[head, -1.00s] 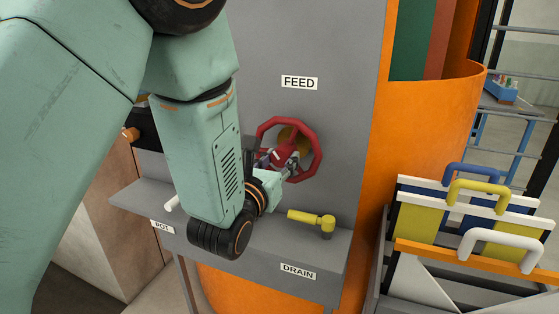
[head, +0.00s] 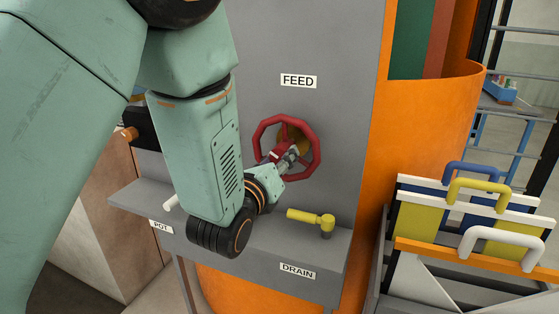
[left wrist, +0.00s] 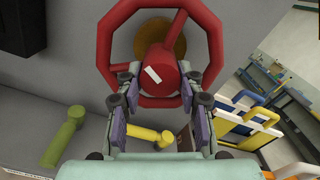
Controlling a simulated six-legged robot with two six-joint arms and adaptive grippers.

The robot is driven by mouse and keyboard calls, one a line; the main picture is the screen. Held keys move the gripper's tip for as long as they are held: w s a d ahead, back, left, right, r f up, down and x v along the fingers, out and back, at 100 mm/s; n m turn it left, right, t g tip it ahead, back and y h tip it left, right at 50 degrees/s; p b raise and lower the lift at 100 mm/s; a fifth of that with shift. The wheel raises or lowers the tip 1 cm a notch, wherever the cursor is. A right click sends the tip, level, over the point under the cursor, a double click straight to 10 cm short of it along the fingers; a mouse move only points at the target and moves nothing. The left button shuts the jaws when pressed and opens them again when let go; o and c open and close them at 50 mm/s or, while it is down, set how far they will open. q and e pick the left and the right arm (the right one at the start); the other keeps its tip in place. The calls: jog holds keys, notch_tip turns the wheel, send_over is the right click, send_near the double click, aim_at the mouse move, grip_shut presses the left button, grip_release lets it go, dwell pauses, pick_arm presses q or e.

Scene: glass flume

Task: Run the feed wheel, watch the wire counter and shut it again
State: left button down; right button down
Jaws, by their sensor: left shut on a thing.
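The red feed wheel (head: 316,137) stands on the grey panel under the FEED label (head: 298,81). My left gripper (head: 288,160) is at the wheel's middle. In the left wrist view its two fingers (left wrist: 159,88) lie on either side of the red hub, which bears a white mark, and are shut on the wheel (left wrist: 213,45). A brassy disc (left wrist: 178,38) shows behind the wheel. No readable counter shows; a dark box (head: 140,125) on the left is partly hidden by my left arm. My right gripper is out of view.
A yellow drain lever (head: 312,219) sits on the grey ledge (head: 335,250), right below the wheel. A yellow-green lever (left wrist: 65,138) is at left in the wrist view. A rack of panels with blue, yellow and white handles (head: 500,240) stands at right.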

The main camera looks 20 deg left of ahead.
aim_at(280, 148)
pick_arm(q)
jog(key=shift+n, duration=1)
jog(key=c, duration=0.8)
grip_release()
jog(key=shift+s, duration=0.1)
jog(key=shift+c, duration=0.2)
jog(key=shift+r, duration=0.1)
notch_tip(280, 148, up, 10)
jog(key=shift+f, duration=0.1)
